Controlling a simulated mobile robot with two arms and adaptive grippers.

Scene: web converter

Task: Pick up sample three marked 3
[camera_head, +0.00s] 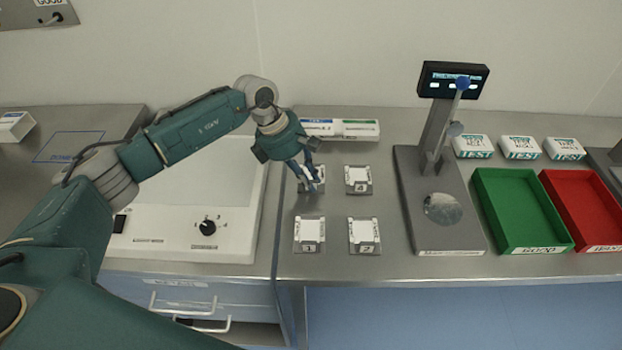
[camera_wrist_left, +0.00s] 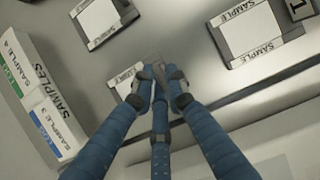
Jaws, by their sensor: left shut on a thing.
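The sample at the back left of the group of several (camera_head: 316,206) sits under my left gripper, and its number is hidden by the fingers. Its white face also shows in the left wrist view (camera_wrist_left: 124,88). My left gripper (camera_head: 311,184) points down at this sample, with its blue fingers (camera_wrist_left: 160,78) shut on its edge. I cannot tell whether the sample is lifted off its holder. Sample 4 (camera_head: 358,179) is just to the right. Samples 1 (camera_head: 309,231) and 2 (camera_head: 364,231) lie in front. My right gripper is not in view.
A long white samples box (camera_head: 345,129) lies behind the samples. A grey stand with a screen (camera_head: 440,195) rises to the right. Green (camera_head: 522,212) and red (camera_head: 588,208) trays are farther right, with several white test boxes (camera_head: 519,147) behind. A white panel with a knob (camera_head: 180,240) is left.

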